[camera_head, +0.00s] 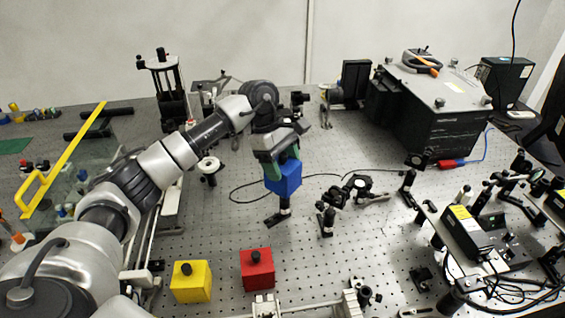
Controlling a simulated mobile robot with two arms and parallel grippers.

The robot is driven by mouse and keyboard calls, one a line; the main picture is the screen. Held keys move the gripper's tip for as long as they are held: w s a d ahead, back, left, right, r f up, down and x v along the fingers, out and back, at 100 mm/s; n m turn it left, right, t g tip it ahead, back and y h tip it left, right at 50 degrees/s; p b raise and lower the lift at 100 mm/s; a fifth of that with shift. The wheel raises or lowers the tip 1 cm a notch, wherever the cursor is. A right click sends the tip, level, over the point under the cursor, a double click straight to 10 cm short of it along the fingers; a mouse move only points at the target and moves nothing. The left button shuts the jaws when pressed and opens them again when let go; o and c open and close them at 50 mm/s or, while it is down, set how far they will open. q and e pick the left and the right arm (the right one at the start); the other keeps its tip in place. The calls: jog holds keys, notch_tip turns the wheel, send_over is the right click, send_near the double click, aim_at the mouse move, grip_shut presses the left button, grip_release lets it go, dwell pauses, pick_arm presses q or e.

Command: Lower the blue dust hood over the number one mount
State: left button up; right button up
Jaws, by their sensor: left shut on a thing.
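My left gripper (279,163) comes in from the left and points down, shut on the blue dust hood (284,181). The hood is a blue box held upright over the breadboard. A dark post (284,203) on a flat black base (277,218) shows directly under the hood. The top of this mount is hidden, so I cannot tell whether the hood is around it or just above it. No number is readable on the mount. My right gripper is not in view.
A red box (257,269) and a yellow box (191,282), each with a black knob, stand in front on the perforated breadboard (225,240). Another post mount (327,220) stands close on the right. A black cable (245,187) lies behind. A large black instrument (437,120) stands back right.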

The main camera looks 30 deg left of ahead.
pick_arm(q)
jog(key=shift+f+b, duration=0.8)
jog(key=shift+f, duration=0.15)
jog(key=shift+f+b, duration=0.15)
jog(key=shift+b, duration=0.15)
dwell(0.4)
jog(key=o, duration=1)
jog(key=shift+b+v, duration=1.15)
jog(key=shift+v, duration=4.35)
jog(key=shift+d+f, duration=0.1)
